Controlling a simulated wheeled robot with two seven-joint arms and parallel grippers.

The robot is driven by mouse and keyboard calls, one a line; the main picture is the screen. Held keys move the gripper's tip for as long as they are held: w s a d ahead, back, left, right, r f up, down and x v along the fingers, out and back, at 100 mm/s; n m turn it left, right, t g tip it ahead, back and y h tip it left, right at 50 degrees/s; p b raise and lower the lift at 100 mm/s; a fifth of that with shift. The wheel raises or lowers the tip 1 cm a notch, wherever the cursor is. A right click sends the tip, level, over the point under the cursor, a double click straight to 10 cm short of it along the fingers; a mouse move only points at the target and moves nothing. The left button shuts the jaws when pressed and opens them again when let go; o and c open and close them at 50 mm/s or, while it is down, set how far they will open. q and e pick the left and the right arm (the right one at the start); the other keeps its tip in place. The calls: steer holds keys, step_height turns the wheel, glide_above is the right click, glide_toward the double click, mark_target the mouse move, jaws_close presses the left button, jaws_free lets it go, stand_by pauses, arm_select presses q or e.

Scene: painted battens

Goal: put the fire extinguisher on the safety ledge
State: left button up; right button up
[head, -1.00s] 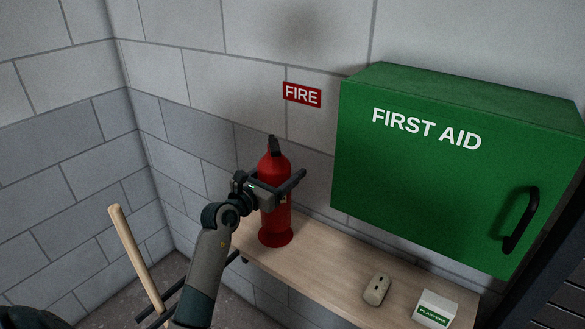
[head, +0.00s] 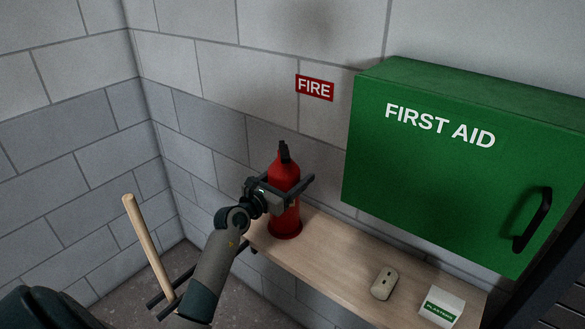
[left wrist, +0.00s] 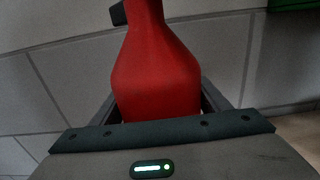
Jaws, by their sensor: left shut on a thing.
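The red fire extinguisher (head: 285,207) stands upright at the left end of the wooden ledge (head: 330,252), below the FIRE sign (head: 314,88). Its base appears at the ledge surface; I cannot tell for certain whether it bears on it. My left gripper (head: 290,190) is shut around the extinguisher's body, a finger on each side. In the left wrist view the red body (left wrist: 157,75) fills the space between the fingers, and its lower part is hidden. My right gripper is not in view.
A grey-beige object (head: 384,284) and a white plasters box (head: 441,306) stand farther right on the ledge. A green first aid cabinet (head: 430,180) hangs above them. A wooden handle (head: 148,245) stands left of my arm, by dark bars. The middle of the ledge is clear.

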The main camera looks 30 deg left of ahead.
arm_select(q)
steer(key=shift+r, duration=0.1)
stand_by(0.3)
steer(key=o, duration=2.1)
steer(key=shift+d, duration=0.1)
steer(key=b, duration=0.3)
glide_toward(284, 190)
steer(key=w, duration=0.1)
steer(key=w+a, duration=0.1)
steer(key=w, duration=0.1)
steer(key=w+a, duration=0.1)
steer(key=w, duration=0.1)
steer(key=shift+w+a, duration=0.15)
steer(key=shift+w, duration=0.05)
